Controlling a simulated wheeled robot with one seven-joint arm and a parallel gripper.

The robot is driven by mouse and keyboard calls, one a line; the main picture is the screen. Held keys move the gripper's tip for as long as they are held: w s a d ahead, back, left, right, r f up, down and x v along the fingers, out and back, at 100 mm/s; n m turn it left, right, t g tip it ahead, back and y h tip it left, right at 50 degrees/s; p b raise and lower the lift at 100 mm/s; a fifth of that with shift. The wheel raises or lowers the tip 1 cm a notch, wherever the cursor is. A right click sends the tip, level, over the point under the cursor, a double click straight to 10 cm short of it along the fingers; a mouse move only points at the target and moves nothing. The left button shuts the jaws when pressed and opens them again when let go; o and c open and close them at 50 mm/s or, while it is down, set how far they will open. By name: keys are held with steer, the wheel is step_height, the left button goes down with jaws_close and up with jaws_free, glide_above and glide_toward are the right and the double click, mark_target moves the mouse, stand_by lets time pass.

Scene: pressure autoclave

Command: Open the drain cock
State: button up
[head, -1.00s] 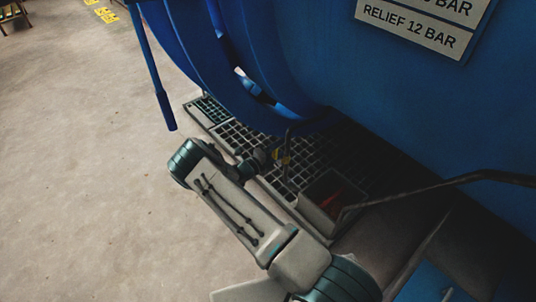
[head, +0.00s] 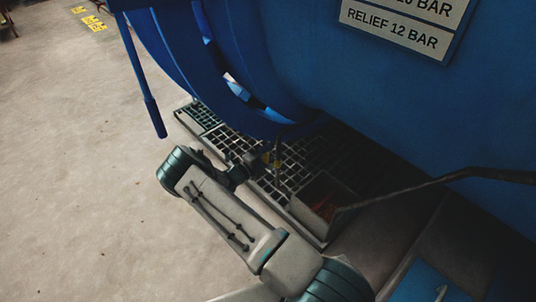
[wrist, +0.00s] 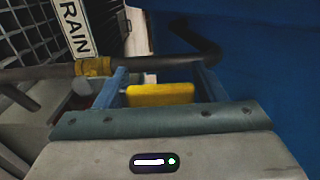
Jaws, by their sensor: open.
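The drain cock's yellow handle (wrist: 160,95) shows in the wrist view, between the two blue fingers of my gripper (wrist: 162,88). The fingers are apart, and I cannot tell whether either touches the handle. The dark drain pipe (wrist: 45,72) carries a yellow band (wrist: 93,67) left of the fingers. A partly cut-off sign (wrist: 76,22) reading "RAIN" stands behind it. In the head view my gripper (head: 252,163) is small and dark beside a yellow patch (head: 272,160) of the cock, below the blue vessel; its fingers are not clear there.
The blue vessel (head: 330,85) fills the right side of the head view, with its long blue lever (head: 154,115) hanging at left. A floor grating (head: 215,126) and an open grey box (head: 322,205) lie beneath. A dark pipe (head: 440,182) crosses at right. Open floor (head: 70,170) lies left.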

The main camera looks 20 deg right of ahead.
steer(key=p+v, duration=0.2)
steer(key=v, duration=1.1)
steer(key=shift+a+p, duration=0.3)
steer(key=shift+a, duration=0.05)
steer(key=shift+s+d, duration=0.1)
steer(key=shift+s, duration=0.1)
